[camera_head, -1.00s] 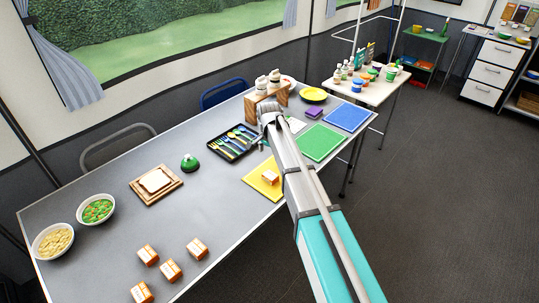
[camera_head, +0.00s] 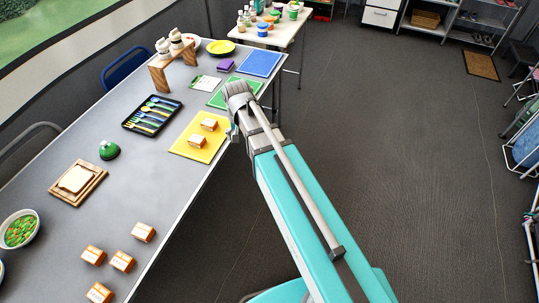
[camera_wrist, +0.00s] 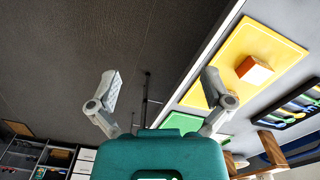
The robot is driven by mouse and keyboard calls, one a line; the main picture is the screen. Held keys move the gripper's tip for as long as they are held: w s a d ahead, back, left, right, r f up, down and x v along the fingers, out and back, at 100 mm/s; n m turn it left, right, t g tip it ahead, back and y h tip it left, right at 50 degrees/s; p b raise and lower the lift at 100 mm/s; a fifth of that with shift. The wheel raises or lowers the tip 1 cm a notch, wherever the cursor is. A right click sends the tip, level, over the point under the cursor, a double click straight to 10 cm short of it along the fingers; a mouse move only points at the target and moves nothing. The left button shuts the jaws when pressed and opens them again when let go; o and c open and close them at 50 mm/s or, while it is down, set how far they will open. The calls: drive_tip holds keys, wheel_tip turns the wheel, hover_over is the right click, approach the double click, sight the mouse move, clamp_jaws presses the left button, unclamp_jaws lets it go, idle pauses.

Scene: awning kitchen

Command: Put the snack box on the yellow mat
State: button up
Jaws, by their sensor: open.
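Two orange-and-white snack boxes, one farther (camera_head: 208,124) and one nearer (camera_head: 197,142), sit on the yellow mat (camera_head: 186,148). Several similar boxes stand at the near end of the table, one of them here (camera_head: 143,232).
The grey table (camera_head: 165,200) also holds a cutlery tray (camera_head: 153,115), a bread board (camera_head: 78,183), a green object (camera_head: 109,150), a wooden rack (camera_head: 173,67), and green (camera_head: 222,99) and blue (camera_head: 259,63) mats. Open floor (camera_head: 400,150) lies to the right.

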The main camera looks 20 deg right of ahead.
drive_tip(key=s+d+n, duration=0.2)
drive_tip(key=s+d, duration=0.5)
drive_tip(key=s, duration=0.3)
drive_tip(key=shift+s+n, duration=0.2)
drive_tip(key=shift+n, duration=0.2)
drive_tip(key=shift+r, duration=0.1)
wheel_tip(320, 180, up, 4)
drive_tip(key=p, duration=0.4)
drive_tip(key=shift+c, duration=0.3)
